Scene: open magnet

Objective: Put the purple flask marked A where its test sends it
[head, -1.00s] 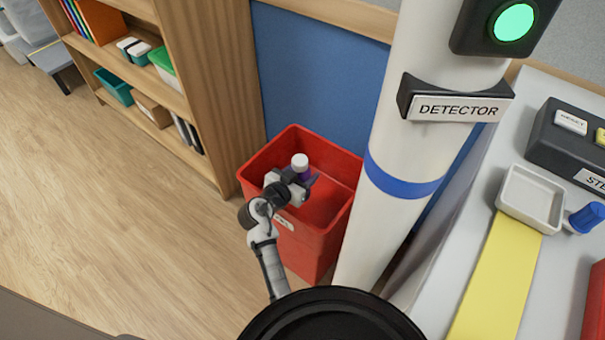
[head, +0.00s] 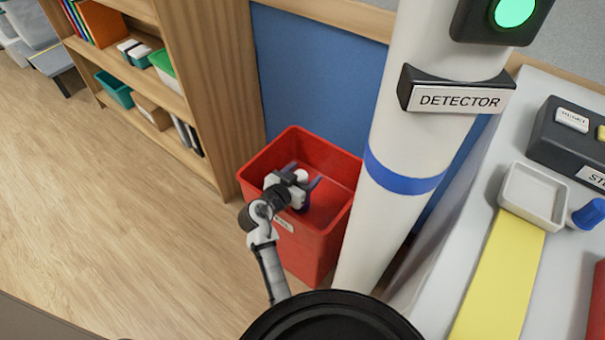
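The purple flask shows mainly as its white cap (head: 301,175), between and below my fingers over the red bin (head: 335,167). Its body is mostly hidden by my gripper, and I cannot see the mark A. My gripper (head: 303,176) is over the bin's opening with its fingers spread apart. I cannot tell whether the flask touches the bin floor. The detector (head: 460,100) is a white post with a blue band, and its round lamp (head: 514,12) glows green.
A grey worktop at the right holds a pale square tray (head: 533,196), a yellow strip (head: 500,275), a blue knob (head: 589,214) and a dark button box (head: 570,140). A wooden shelf (head: 225,90) stands left of the bin. The floor at left is clear.

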